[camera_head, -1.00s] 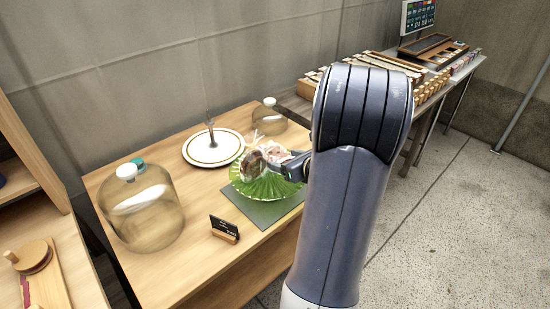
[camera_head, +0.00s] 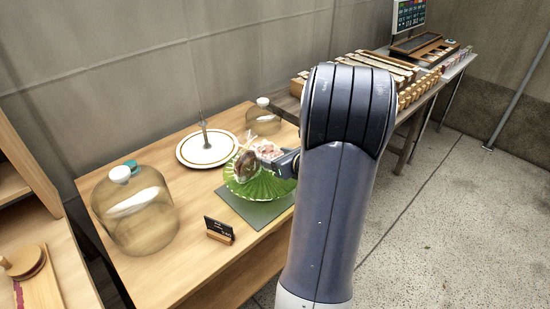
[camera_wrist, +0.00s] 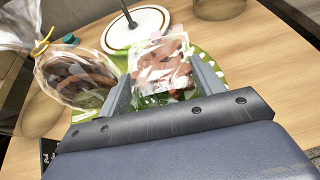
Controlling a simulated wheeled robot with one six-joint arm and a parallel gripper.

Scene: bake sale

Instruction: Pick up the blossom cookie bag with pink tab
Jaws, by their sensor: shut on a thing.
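A clear bag with pinkish contents (camera_wrist: 162,62) sits between the two fingers of my gripper (camera_wrist: 163,84) in the wrist view, and the gripper is shut on it. A second clear bag with a brown cookie (camera_wrist: 78,78) and a yellow tie is just left of the fingers. It also shows in the head view (camera_head: 245,165).
The plate is on a dark green mat (camera_head: 250,212) on a wooden table (camera_head: 180,275). A white round stand (camera_head: 190,155) with an upright post is behind. A large glass dome (camera_head: 135,215) is at left, a smaller one (camera_head: 263,122) at back. A small black sign (camera_head: 218,230) is in front.

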